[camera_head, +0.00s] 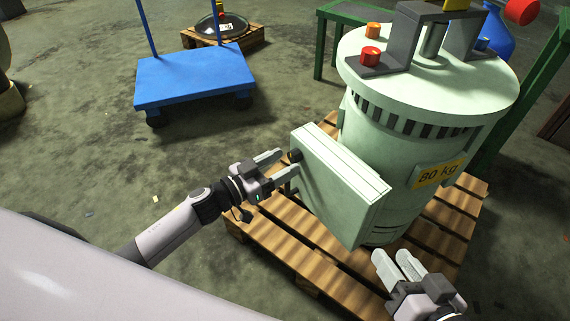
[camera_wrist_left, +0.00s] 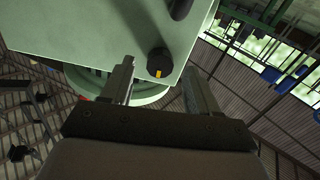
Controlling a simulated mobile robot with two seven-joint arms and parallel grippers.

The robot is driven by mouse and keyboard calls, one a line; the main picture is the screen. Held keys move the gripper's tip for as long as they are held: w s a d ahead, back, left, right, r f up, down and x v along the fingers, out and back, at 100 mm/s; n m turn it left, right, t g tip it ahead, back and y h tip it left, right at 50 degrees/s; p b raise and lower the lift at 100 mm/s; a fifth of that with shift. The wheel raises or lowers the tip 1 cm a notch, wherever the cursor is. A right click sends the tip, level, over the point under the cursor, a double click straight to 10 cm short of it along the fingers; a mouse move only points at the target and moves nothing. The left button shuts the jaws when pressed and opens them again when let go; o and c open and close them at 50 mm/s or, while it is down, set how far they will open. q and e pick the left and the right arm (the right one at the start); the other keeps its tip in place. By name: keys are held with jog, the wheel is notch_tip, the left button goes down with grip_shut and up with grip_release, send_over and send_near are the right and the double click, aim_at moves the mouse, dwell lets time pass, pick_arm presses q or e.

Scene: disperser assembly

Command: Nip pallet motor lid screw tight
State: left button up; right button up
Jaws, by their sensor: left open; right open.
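The pale green motor (camera_head: 400,160) stands upright on a wooden pallet (camera_head: 270,235). Its box-like lid (camera_head: 335,185) faces my arms. A black screw knob (camera_head: 296,155) sits at the lid's upper left corner; in the left wrist view the knob (camera_wrist_left: 159,62) has a yellow mark. My left gripper (camera_head: 274,166) is open at that corner. In the left wrist view the knob appears between its two fingers, with gaps on both sides; I cannot tell the depth. My right gripper (camera_head: 397,262) is open and empty in front of the motor's base, below the lid.
A second dark part (camera_wrist_left: 180,9) shows on the green face in the left wrist view. A blue cart (camera_head: 195,75) stands at the back left, with a small pallet holding a dark round part (camera_head: 222,27) behind it. Green frames stand behind the motor. The floor at left is mostly clear.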

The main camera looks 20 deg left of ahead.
pick_arm(q)
jog(key=shift+w+d, duration=0.45)
jog(key=shift+w, duration=0.15)
jog(key=c, duration=1)
jog(key=shift+c, duration=0.2)
